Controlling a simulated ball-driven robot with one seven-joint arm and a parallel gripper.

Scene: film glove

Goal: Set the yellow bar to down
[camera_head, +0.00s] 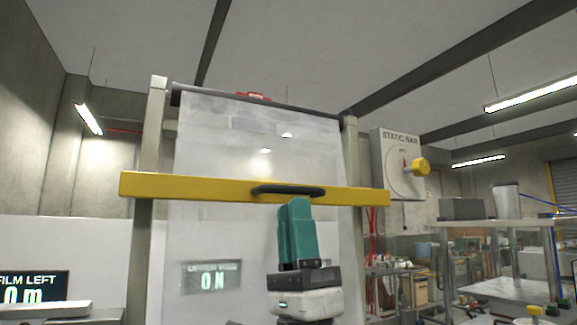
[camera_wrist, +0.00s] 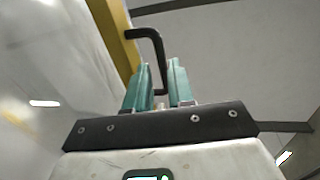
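The yellow bar (camera_head: 220,188) lies level across the frame in front of a translucent film sheet, at about mid-height in the head view. A black handle (camera_head: 280,188) is fixed to its front, right of the bar's middle. My gripper (camera_head: 299,202) has teal fingers that point up at the handle from just below. In the wrist view my gripper (camera_wrist: 158,63) has its fingers apart. The handle (camera_wrist: 150,36) shows in line with the gap between them, and the bar (camera_wrist: 112,32) is at left. I cannot tell whether the fingers touch the handle.
The film sheet (camera_head: 250,145) hangs from a dark roller between two posts. A "STATIC BAR" box (camera_head: 398,160) with a yellow knob (camera_head: 421,166) stands at right. A lit display (camera_head: 30,288) is at lower left. A metal table (camera_head: 480,222) stands at far right.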

